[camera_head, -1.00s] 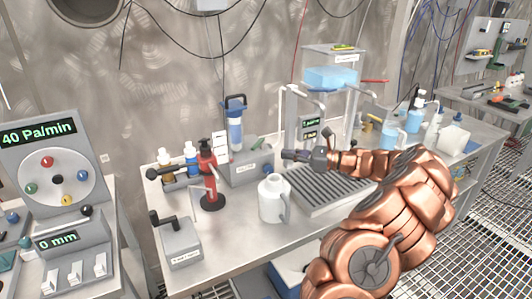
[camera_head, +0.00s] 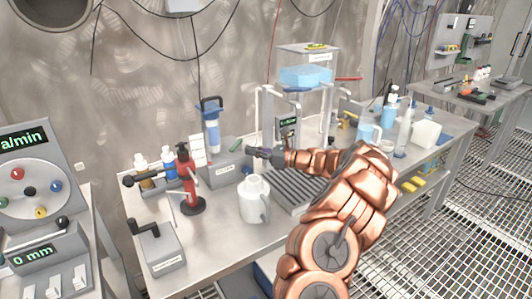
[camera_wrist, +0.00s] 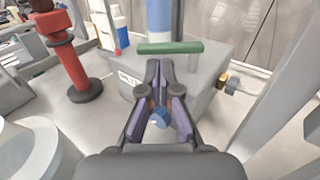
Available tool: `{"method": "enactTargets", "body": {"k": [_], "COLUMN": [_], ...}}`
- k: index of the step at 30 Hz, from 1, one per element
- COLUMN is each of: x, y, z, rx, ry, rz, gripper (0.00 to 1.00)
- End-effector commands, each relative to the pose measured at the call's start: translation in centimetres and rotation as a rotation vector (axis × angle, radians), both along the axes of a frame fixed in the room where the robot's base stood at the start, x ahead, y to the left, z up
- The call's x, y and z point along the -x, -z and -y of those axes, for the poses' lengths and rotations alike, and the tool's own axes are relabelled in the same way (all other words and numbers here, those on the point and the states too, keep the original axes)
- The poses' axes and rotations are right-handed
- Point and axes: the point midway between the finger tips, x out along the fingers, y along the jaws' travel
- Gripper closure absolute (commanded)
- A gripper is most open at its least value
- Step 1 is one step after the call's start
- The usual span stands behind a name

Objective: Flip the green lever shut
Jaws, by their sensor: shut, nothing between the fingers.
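The green lever (camera_wrist: 170,47) is a short bar lying crosswise on top of a grey box (camera_wrist: 205,70), in front of a blue cylinder, in the wrist view. In the head view the lever (camera_head: 236,144) is a small green spot beside the blue filter housing (camera_head: 212,128). My gripper (camera_head: 250,151) is shut and empty, to the right of the filter unit. In the wrist view its fingertips (camera_wrist: 159,66) point at the lever and appear just short of it. I cannot tell whether they touch. A blue knob (camera_wrist: 160,118) shows between the finger links.
A red stand (camera_wrist: 70,50) is left of the box, and a white jug (camera_head: 254,200) stands in front. A ribbed drain tray (camera_head: 305,190) lies under my forearm. A metal frame with a blue tank (camera_head: 306,76) rises behind.

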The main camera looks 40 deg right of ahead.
Motion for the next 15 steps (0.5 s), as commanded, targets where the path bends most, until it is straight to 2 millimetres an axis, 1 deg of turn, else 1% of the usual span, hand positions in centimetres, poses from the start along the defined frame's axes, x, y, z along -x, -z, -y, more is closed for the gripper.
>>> {"method": "enactTargets", "body": {"k": [3,6,10,15], "x": [-1.3,-2.0,-2.5,-2.6], "y": [-0.1,-0.1,-0.1,0.0], "z": [-1.0,-1.4,-1.7,-1.7], "rx": [0.0,0.001,0.001,0.001], "ry": [-0.003,-0.002,-0.002,-0.001], "rz": [0.0,0.001,0.001,0.001], "gripper": [1.0,1.0,1.0,1.0]}}
